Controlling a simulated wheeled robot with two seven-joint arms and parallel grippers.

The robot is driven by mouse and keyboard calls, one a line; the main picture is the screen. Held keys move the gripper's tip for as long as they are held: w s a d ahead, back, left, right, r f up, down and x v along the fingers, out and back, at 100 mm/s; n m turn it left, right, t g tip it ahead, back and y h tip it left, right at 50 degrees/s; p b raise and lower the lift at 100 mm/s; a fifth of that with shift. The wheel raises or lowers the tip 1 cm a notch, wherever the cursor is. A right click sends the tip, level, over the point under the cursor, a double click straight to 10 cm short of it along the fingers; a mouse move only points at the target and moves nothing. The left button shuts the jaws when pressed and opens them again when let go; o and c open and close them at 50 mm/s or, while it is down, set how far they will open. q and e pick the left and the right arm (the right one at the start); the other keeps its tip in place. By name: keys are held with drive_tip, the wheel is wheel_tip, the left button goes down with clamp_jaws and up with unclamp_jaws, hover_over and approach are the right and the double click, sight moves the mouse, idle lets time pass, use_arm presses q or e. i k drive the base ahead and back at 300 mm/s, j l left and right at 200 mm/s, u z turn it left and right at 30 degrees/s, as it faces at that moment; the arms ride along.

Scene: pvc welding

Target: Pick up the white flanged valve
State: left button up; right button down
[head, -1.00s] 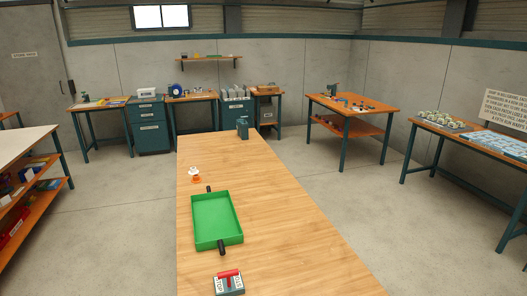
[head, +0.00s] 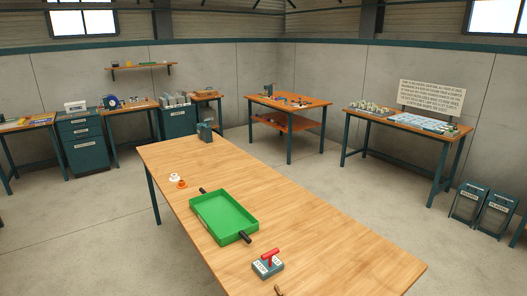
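Neither of my grippers is in view. A small white piece (head: 174,177) sits on the long wooden table (head: 330,250), at its left edge, with an orange ring-like piece (head: 181,184) beside or under it. I cannot tell whether the white piece is a flanged valve. Several small round whitish pieces (head: 370,108) stand at the left end of the bench (head: 425,131) by the right wall, too small to identify. No white flanged valve can be made out for certain.
A green tray (head: 224,215) with black handles and a grey block with a red lever (head: 268,263) are on the long table. A dark vise-like device (head: 205,131) stands at its far end. The floor between table and bench is clear.

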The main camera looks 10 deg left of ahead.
sight(175, 178)
drive_tip(key=i+j+z, duration=0.3)
drive_tip(key=j, duration=0.45)
drive_tip(key=j+z, duration=0.25)
drive_tip(key=j, duration=0.5)
drive_tip(key=i+j+z, duration=0.1)
drive_tip(key=j+z, duration=0.2)
drive_tip(key=j, duration=0.55)
